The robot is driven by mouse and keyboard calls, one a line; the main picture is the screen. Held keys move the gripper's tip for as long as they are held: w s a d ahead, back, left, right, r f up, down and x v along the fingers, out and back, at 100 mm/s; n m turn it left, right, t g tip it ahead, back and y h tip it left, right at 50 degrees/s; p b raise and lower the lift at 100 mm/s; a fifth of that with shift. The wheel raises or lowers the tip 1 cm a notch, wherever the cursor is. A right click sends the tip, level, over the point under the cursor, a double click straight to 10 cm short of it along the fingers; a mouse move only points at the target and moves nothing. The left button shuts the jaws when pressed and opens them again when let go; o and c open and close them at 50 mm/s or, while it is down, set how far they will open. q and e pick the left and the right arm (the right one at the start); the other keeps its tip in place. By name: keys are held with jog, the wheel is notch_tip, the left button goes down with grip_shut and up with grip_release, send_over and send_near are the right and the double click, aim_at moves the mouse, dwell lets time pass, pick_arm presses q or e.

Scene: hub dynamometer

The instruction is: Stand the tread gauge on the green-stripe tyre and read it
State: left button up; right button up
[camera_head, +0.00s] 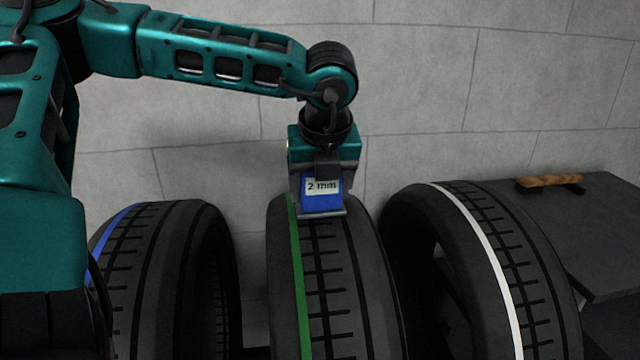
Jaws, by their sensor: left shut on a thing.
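The green-stripe tyre (345,290) stands upright in the middle of the head view, its green stripe running down the left of its tread. The tread gauge (322,203) is a blue block with a pale display reading "2 mm". My left gripper (321,190) points down and is shut on the gauge. The gauge sits at the top of the tyre's tread, its base appearing to touch it. The gripper hides the gauge's upper part. My right gripper is not in view.
A blue-stripe tyre (165,260) stands to the left and a white-stripe tyre (465,235) to the right. A dark bench (590,230) at the right holds a wooden-handled tool (549,181). A grey block wall (420,80) is behind.

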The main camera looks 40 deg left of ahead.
pick_arm(q)
jog(key=shift+r, duration=0.1)
dwell(0.6)
jog(key=shift+r+p, duration=0.75)
jog(key=shift+r, duration=1.7)
